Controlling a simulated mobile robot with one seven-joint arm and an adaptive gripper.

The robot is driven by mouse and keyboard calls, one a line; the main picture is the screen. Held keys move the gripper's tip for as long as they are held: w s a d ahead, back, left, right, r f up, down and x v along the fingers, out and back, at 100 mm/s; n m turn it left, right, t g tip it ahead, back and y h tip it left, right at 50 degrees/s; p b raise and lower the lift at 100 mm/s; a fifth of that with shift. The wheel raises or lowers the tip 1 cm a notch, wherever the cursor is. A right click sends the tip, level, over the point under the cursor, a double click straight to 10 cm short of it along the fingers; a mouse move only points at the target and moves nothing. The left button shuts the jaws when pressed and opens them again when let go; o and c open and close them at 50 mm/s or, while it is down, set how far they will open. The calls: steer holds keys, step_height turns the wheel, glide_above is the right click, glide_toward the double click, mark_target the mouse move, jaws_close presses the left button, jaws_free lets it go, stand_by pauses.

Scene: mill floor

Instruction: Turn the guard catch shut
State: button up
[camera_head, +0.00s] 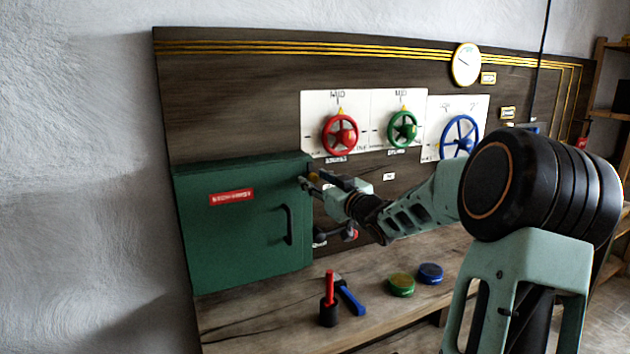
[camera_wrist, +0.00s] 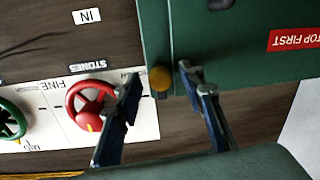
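The green guard box (camera_head: 235,260) is at the left in the head view, its door flush as far as I can tell.
Red (camera_head: 340,134), green (camera_head: 402,130) and blue (camera_head: 459,136) handwheels are on the panel. The door has a black handle (camera_head: 288,225). Below, the bench (camera_head: 370,300) holds a red-handled tool (camera_head: 329,300), a blue-handled one (camera_head: 350,297), and green (camera_head: 401,285) and blue (camera_head: 430,273) discs.

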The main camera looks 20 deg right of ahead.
steer(key=shift+w, duration=0.35)
steer(key=shift+c, duration=0.7)
jaws_close()
